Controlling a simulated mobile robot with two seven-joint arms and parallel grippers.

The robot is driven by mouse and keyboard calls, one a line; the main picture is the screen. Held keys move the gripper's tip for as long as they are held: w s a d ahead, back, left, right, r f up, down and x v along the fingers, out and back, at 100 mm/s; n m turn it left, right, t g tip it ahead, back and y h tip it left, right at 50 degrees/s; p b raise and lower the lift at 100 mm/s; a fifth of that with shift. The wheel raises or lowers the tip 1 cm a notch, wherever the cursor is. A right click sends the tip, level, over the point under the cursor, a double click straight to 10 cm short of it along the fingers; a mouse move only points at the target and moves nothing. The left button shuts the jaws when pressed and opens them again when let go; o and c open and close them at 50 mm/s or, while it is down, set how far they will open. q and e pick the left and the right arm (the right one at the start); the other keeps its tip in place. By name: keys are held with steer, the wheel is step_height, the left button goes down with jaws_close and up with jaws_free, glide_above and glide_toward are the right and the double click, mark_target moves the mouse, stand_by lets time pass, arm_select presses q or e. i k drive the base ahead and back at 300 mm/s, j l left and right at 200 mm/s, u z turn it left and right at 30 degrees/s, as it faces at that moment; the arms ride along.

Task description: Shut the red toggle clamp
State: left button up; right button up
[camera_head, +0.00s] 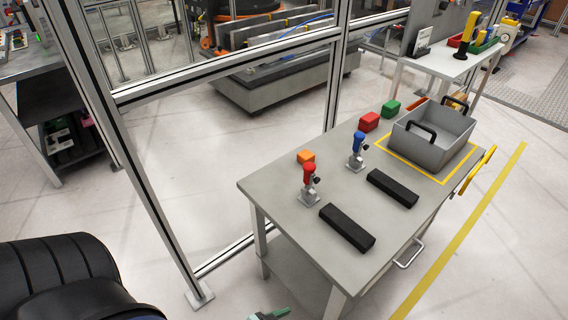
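The red toggle clamp (309,182) stands near the left end of the grey table, on a small metal base with its red handle pointing up. A similar blue toggle clamp (357,149) stands behind it to the right, handle also up. A long black bar lies on the table in front of each clamp. A small grey-green part pokes in at the bottom edge, too cut off to identify.
The table (265,186) also bears an orange block (306,157), a red block (369,122), a green block (390,108) and a grey handled crate (418,150) inside a yellow outline. A metal-framed fence (150,170) runs left of and behind the table. Floor is clear in front right.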

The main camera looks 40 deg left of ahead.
mark_target(309, 168)
steer(key=j, duration=0.85)
steer(key=i+j, duration=0.1)
steer(key=j, duration=0.75)
steer(key=u, duration=0.05)
